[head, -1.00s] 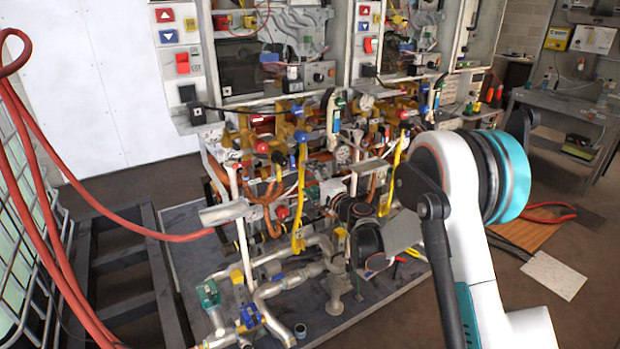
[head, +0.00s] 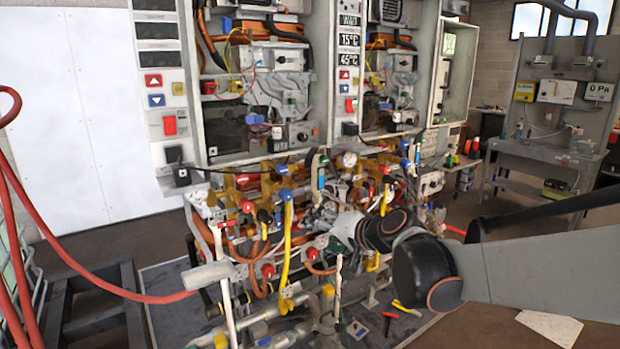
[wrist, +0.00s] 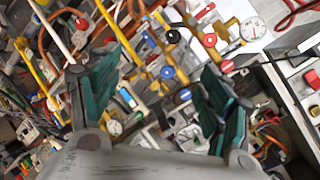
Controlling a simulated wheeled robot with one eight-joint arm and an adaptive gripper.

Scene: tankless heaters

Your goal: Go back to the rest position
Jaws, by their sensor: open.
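My gripper (wrist: 158,92) shows in the wrist view with its two green-padded fingers spread wide and nothing between them. Behind the gap are blurred pipes, coloured knobs and a round gauge (wrist: 253,29). In the head view my arm comes in from the right and reaches in front of the tankless heater rig (head: 262,85). The gripper end lies among the valves and pipes there, and its fingers are hard to make out. I cannot tell whether it touches any of them.
Yellow-handled valves and metal pipes (head: 262,328) crowd the rig's lower front. Red hoses (head: 95,282) hang at the left beside a dark metal frame (head: 100,318). A grey workbench (head: 545,150) stands at the back right. Some brown floor is bare at the right.

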